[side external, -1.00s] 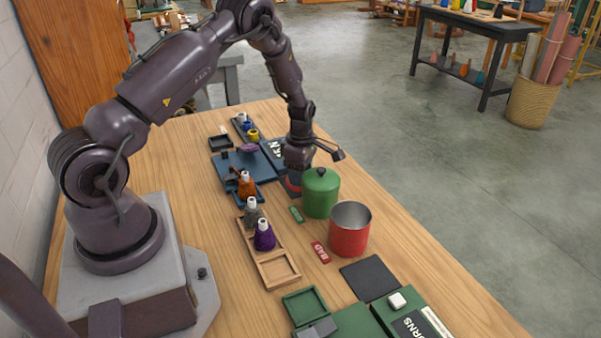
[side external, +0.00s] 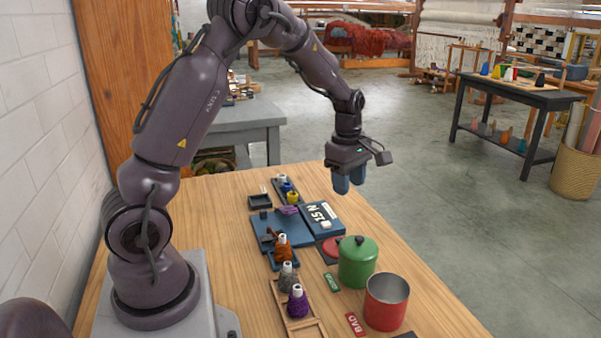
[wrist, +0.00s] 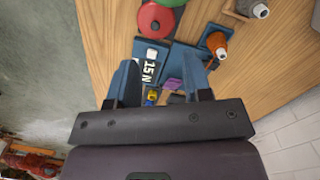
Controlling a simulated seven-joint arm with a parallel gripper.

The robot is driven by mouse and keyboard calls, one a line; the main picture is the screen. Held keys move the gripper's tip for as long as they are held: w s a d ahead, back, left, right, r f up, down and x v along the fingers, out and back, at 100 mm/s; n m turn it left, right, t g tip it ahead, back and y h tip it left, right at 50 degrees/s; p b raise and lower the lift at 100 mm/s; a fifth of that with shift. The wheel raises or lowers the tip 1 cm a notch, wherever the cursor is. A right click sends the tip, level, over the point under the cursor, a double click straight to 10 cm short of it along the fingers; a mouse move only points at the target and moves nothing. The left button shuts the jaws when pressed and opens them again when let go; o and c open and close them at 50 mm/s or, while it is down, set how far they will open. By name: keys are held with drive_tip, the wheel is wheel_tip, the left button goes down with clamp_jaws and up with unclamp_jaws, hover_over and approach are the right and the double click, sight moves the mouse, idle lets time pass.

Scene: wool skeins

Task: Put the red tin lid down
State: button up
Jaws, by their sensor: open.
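The red tin lid (side external: 333,245) lies on a dark pad behind the green tin (side external: 357,264), which partly hides it. In the wrist view the lid is a red disc (wrist: 155,20) with a dark knob, at the top of the picture. The red tin (side external: 386,301) stands open in front of the green tin, with no lid on it. My gripper (side external: 349,187) is raised well above the table, apart from the lid. Its blue fingers are spread with nothing between them, as the wrist view also shows (wrist: 160,75).
A blue box marked 15 N (side external: 323,219) lies just behind the lid. A blue tray (side external: 268,230) and orange, grey and purple yarn cones are to the left. The green-lidded tin stands close to the lid. Bare table is to the right.

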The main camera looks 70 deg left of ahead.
drive_tip(key=s+d+r+m+t, duration=0.1)
drive_tip(key=s+d+r+m, duration=0.2)
drive_tip(key=d+r+m, duration=0.4)
drive_tip(key=s+d+r+m+t, duration=0.2)
drive_tip(key=s+d+r+m, duration=0.2)
drive_tip(key=s+m, duration=0.4)
drive_tip(key=s+d+r+m+t, duration=0.2)
drive_tip(key=s+d+r+m, duration=0.2)
drive_tip(key=s+d+m, duration=0.2)
drive_tip(key=shift+s+d+m, duration=0.15)
drive_tip(key=shift+s+m, duration=0.85)
drive_tip(key=shift+s, duration=0.15)
